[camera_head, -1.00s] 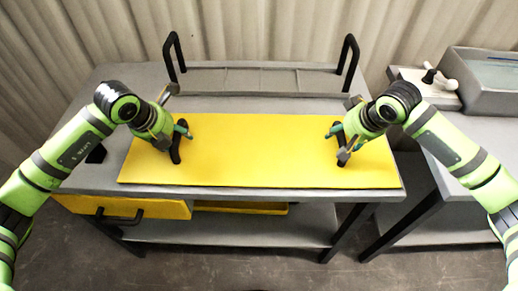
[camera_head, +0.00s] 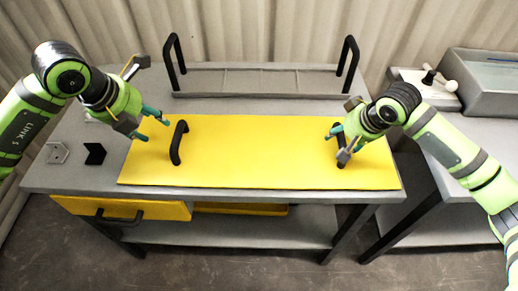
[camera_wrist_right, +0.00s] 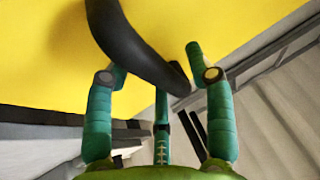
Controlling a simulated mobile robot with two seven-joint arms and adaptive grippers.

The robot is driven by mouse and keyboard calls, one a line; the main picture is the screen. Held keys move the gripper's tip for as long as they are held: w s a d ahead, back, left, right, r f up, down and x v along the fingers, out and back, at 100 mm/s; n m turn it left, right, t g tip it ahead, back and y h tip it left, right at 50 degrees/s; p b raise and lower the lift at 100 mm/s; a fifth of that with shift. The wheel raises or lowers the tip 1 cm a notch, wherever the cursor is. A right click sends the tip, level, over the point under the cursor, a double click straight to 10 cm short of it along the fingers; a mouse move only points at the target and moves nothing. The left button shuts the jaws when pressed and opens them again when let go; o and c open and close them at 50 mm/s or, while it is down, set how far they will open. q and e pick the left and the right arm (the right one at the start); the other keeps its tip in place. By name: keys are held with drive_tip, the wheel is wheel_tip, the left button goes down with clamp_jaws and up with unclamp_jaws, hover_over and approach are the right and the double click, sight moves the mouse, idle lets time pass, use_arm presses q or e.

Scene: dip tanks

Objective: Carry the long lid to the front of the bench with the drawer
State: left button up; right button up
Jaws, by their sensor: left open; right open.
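The long lid (camera_head: 255,150) is a flat yellow board lying along the front of the grey bench (camera_head: 85,178). A black handle stands near each end. The left handle (camera_head: 178,142) is fully in view and free. My left gripper (camera_head: 152,128) is open, just left of that handle and apart from it. My right gripper (camera_head: 343,146) is open at the right handle (camera_head: 341,160), which it partly hides. In the right wrist view the black handle (camera_wrist_right: 135,50) passes between the spread fingers of my right gripper (camera_wrist_right: 155,62). The yellow drawer (camera_head: 150,208) is under the bench top at left, slightly open.
A grey tray with two tall black handles (camera_head: 255,80) stands behind the lid. Small brackets (camera_head: 94,153) lie at the bench's left end. A second bench with a grey tank (camera_head: 490,80) and a black-and-white valve (camera_head: 436,78) is at right.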

drive_tip(key=v, duration=1.2)
drive_tip(key=shift+f, duration=0.15)
